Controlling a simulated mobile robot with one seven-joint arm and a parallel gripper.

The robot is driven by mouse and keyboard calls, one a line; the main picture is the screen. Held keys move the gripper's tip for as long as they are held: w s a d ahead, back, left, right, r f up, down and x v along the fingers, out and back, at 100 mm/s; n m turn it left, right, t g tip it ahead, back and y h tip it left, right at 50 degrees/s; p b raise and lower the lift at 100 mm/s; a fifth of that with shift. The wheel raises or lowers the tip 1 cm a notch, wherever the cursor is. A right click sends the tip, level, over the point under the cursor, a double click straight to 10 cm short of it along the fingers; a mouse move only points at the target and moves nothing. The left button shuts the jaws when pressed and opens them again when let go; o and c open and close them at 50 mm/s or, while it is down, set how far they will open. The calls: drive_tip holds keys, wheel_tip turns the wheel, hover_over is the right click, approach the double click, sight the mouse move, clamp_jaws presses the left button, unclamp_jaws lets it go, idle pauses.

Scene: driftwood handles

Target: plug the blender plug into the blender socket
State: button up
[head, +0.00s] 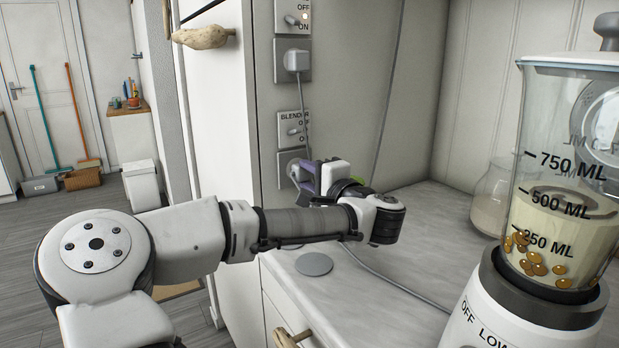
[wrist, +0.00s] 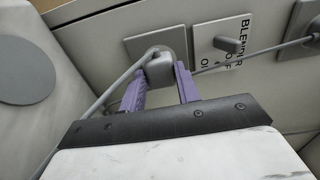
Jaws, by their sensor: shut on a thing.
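The blender plug (wrist: 160,70) is a grey block between the two purple fingers of my gripper (wrist: 161,78) in the wrist view. My gripper (head: 309,171) is shut on it, close to the wall in the head view. The blender socket (wrist: 137,46) is a grey plate directly beyond the plug, beside the switch labelled BLENDER (wrist: 228,45). The socket (head: 285,160) also shows in the head view, partly hidden by the gripper. The plug's front face and the socket holes are hidden, so I cannot tell whether the prongs are in.
Another plug (head: 297,60) sits in the upper socket, with its cord hanging down past the BLENDER switch. The blender (head: 560,200) stands at the right on the counter. A grey cord (head: 390,281) crosses the counter, which has a grey disc (head: 314,264) near its left edge.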

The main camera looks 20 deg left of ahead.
drive_tip(key=shift+w+a, duration=0.35)
drive_tip(key=shift+a, duration=0.1)
idle(0.7)
drive_tip(key=o, duration=1)
drive_tip(key=shift+s, duration=0.1)
drive_tip(key=b+v, duration=0.2)
drive_tip(key=v, duration=1)
drive_tip(key=shift+a, duration=0.1)
